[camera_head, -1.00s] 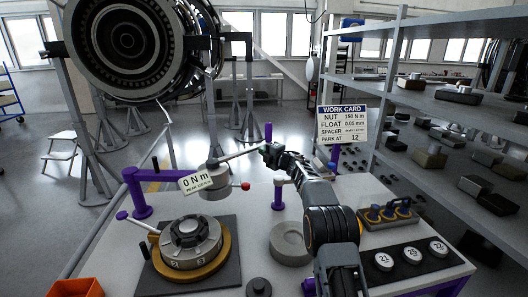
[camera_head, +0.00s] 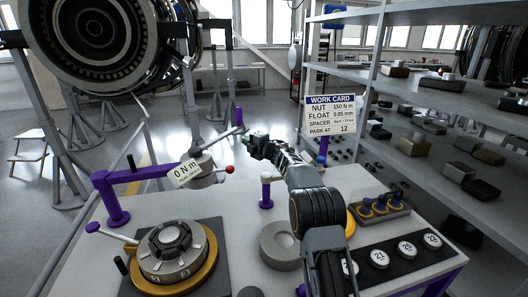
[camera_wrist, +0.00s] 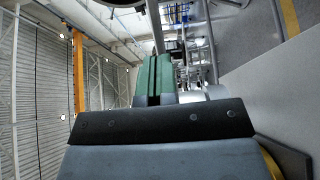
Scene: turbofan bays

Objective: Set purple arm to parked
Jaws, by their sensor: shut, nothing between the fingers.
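The purple arm (camera_head: 143,175) reaches right from its purple post (camera_head: 115,200) at the left of the bench. Its outer end carries a grey round head (camera_head: 201,168), a "0 N m" readout (camera_head: 186,172), a light bar (camera_head: 222,138) pointing up right, and a red-knobbed lever (camera_head: 229,169). My gripper (camera_head: 252,140) is near the bar's far end, slightly right of it; whether they touch cannot be told. In the wrist view its green fingers (camera_wrist: 166,78) are together and empty, with a grey rounded part beside them.
The work card (camera_head: 330,115) reads "park at 12". A ringed fixture (camera_head: 175,250) sits front left. A white-topped purple post (camera_head: 266,190), a grey ring (camera_head: 280,245), numbered discs (camera_head: 406,250) and a blue-knobbed tray (camera_head: 380,207) share the bench. Shelves stand right; a turbofan hangs back left.

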